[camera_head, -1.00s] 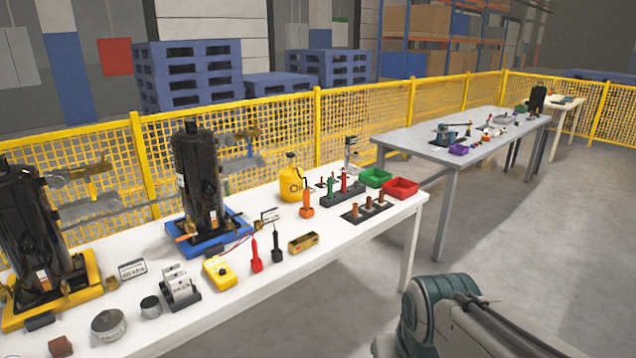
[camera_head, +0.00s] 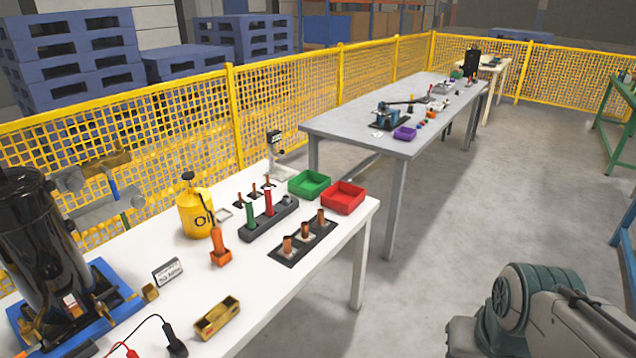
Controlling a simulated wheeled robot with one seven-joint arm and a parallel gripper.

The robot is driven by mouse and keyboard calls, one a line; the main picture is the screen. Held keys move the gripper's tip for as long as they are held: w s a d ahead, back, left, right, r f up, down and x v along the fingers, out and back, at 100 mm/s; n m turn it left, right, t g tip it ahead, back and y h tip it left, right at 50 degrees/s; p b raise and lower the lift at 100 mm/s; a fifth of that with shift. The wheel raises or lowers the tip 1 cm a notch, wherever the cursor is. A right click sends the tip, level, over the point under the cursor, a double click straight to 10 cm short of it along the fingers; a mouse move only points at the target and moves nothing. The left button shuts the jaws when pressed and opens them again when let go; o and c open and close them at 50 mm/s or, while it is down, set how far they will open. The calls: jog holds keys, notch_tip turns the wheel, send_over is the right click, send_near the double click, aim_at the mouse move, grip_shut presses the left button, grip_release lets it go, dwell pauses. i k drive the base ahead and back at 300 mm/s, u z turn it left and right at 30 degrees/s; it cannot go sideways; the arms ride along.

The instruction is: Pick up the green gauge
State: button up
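The green gauge (camera_head: 250,215) looks like a slim green upright cylinder. It stands in a dark grey holder (camera_head: 284,219) on the white table, to the left of a red cylinder (camera_head: 268,202) in the same holder. Its lower end is hidden in the holder. My gripper is not in view; only part of my arm shows at the lower right, apart from the white table.
On the white table (camera_head: 340,228), an orange piece (camera_head: 220,248) and a yellow oil can (camera_head: 194,213) stand left of the holder. Copper pieces on a dark plate (camera_head: 276,249) stand in front. Green (camera_head: 310,183) and red (camera_head: 343,197) bins sit at right. Floor (camera_head: 430,250) beyond is clear.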

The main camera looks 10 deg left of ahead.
aim_at(252, 225)
jog(key=z, duration=0.05)
jog(key=i, duration=1.65)
jog(key=u, duration=1.1)
jog(key=i, duration=1.2)
jog(key=u, duration=0.75)
